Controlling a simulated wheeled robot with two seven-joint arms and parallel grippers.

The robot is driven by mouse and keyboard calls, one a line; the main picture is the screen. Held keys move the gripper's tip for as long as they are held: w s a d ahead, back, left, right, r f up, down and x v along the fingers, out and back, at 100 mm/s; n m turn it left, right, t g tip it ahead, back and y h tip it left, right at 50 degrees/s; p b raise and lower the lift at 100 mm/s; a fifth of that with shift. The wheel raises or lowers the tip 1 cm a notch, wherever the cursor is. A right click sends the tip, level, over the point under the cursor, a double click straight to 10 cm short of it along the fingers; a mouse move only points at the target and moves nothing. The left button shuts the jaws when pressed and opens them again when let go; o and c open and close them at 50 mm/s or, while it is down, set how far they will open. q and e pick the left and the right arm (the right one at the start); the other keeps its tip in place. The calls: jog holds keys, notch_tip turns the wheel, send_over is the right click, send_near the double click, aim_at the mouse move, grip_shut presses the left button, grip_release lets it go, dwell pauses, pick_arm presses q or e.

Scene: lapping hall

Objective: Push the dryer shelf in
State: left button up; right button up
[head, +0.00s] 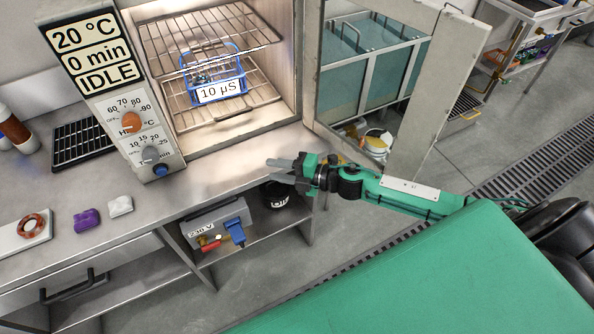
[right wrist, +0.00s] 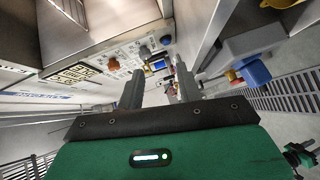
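The dryer (head: 295,60) stands on the steel bench with its door (head: 440,85) swung open to the right. Inside are two wire shelves, an upper one (head: 205,38) and a lower one (head: 262,95). A blue basket (head: 240,72) with a "10 µS" label sits on the lower shelf. I cannot tell whether either shelf is fully in. My right gripper (head: 270,170) is at the bench's front edge, below and in front of the dryer opening, apart from the shelves. In the right wrist view its fingers (right wrist: 160,88) are apart with nothing between them. My left gripper is out of view.
The control panel (head: 125,100) reads 20 °C, 0 min, IDLE. A grey 230 V box (head: 205,225) is below. The open door bounds the space on the right.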

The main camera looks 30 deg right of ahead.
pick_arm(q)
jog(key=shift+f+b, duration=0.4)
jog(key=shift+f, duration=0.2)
pick_arm(e)
jog(key=shift+v, duration=2.1)
